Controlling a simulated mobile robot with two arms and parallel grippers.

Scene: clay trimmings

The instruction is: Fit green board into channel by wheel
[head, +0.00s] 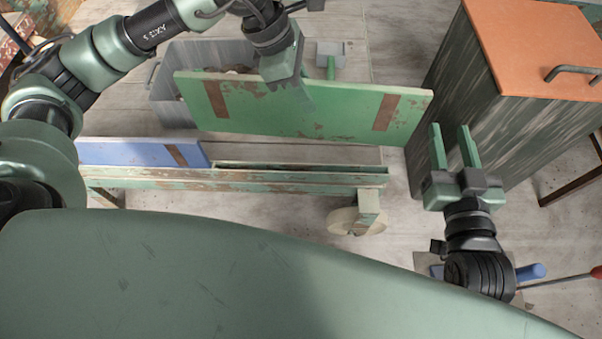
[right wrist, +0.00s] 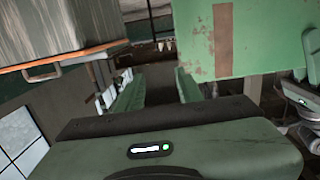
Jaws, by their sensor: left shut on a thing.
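The green board (head: 270,113), with two brown bands, is held up in the air behind and above the channel (head: 290,175), tilted slightly down to the right. My left gripper (head: 292,92) is shut on its upper edge near the middle. The channel runs along a low worn bench; its right part, above the wheel (head: 345,221), is open and empty. My right gripper (head: 452,145) is open and empty, to the right of the board. In the right wrist view the board (right wrist: 240,40) shows at the upper right, apart from my right fingers (right wrist: 160,90).
A blue board (head: 130,153) stands in the channel's left part. A grey bin (head: 170,110) is behind the green board. A dark cabinet with an orange top (head: 535,40) stands at right. A blue-handled tool (head: 530,272) lies near my right arm.

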